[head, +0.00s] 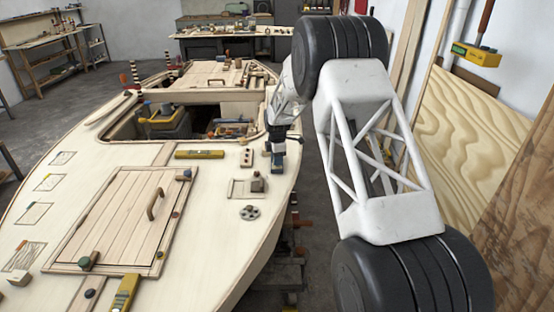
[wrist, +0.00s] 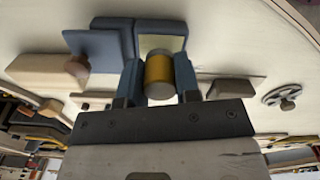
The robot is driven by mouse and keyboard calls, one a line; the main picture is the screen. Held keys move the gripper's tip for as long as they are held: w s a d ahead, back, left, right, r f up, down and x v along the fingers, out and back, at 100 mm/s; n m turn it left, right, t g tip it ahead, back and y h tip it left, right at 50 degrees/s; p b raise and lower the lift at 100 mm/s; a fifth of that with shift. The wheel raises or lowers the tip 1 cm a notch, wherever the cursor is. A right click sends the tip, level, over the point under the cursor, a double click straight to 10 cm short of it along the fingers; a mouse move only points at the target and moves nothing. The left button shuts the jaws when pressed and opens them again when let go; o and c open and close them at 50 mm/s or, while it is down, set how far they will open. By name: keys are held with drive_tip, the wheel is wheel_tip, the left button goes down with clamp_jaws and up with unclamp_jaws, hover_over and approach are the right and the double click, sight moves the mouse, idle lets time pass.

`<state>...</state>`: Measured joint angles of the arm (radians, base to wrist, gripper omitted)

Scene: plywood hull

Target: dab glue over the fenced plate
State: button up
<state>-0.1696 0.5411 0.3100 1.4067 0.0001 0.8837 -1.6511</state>
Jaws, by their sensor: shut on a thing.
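My gripper (head: 278,143) is over the right side of the pale deck, at the end of my white arm. In the wrist view its two blue fingers (wrist: 159,82) are shut on a yellow cylinder (wrist: 158,70) with a grey end. Just beyond the cylinder is a pale plate (wrist: 172,43) with blue walls (wrist: 120,36) beside and behind it, which may be the fenced plate. A blue piece (head: 277,160) shows below my gripper in the head view. I cannot tell whether the cylinder touches the plate. No glue is clearly visible.
A spoked disc (head: 250,212) and a framed spot with a dark block (head: 257,185) lie nearer on the deck. A yellow level (head: 200,154) lies to the left. The hatch (head: 125,215) has a raised handle. An open well (head: 200,115) lies farther back.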

drive_tip(key=shift+f, duration=0.6)
idle(1.8)
drive_tip(key=shift+r, duration=0.1)
drive_tip(key=shift+r, duration=3.55)
drive_tip(key=shift+d, duration=0.1)
drive_tip(key=s+d+f+m, duration=0.5)
drive_tip(key=d+f+m, duration=0.2)
drive_tip(key=d+m, duration=0.4)
drive_tip(key=s+d+f+m, duration=0.1)
drive_tip(key=s+f+m, duration=0.2)
drive_tip(key=f, duration=0.6)
drive_tip(key=s+d+f+m, duration=0.2)
drive_tip(key=s+f, duration=0.4)
drive_tip(key=f, duration=0.3)
drive_tip(key=s+d+f+m, duration=0.2)
drive_tip(key=s+f+m, duration=0.2)
drive_tip(key=f, duration=0.5)
drive_tip(key=shift+s+f+m, duration=0.35)
drive_tip(key=shift+s+m, duration=0.05)
drive_tip(key=shift+d, duration=0.1)
